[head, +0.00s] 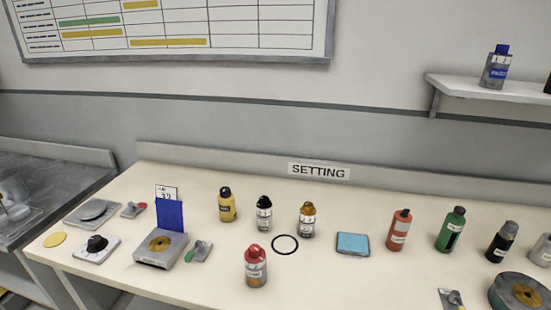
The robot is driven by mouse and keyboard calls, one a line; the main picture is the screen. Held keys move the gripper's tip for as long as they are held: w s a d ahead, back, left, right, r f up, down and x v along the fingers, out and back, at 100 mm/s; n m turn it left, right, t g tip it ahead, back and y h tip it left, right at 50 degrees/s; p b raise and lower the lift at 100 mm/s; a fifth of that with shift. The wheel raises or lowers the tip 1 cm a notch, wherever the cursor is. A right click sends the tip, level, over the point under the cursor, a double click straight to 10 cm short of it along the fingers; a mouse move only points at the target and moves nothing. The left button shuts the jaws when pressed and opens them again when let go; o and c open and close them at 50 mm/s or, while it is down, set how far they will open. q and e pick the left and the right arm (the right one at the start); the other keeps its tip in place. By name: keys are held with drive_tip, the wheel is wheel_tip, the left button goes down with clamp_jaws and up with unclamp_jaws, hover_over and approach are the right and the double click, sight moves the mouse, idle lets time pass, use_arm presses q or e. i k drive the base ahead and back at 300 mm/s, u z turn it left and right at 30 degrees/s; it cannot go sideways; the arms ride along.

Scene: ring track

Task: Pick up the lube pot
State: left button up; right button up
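Several small labelled bottles stand upright on the bench, and their labels are too small to tell which is the lube pot. They are a yellow bottle with a black cap (227,207), a white-labelled bottle with a black cap (264,215), an amber-topped bottle (307,221), a grey bottle with a red cap (256,269), a red bottle (399,232), a green bottle (451,231) and a dark bottle with a grey cap (501,243). A grey pot with a blue cap and blue label (494,71) stands on the wall shelf. Neither gripper is in view.
The bench (330,285) also bears a black ring (285,244), a blue pad (353,243), a fixture with a blue plate (170,217), a black-knobbed device (97,246) and a round green part (525,291). The shelf (470,88) juts out at upper right.

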sight(256, 274)
drive_tip(key=z, duration=0.05)
drive_tip(key=k, duration=1.05)
drive_tip(key=u, duration=1.1)
drive_tip(key=i, duration=0.75)
drive_tip(key=z, duration=0.55)
drive_tip(key=i, duration=0.6)
drive_tip(key=z, duration=0.55)
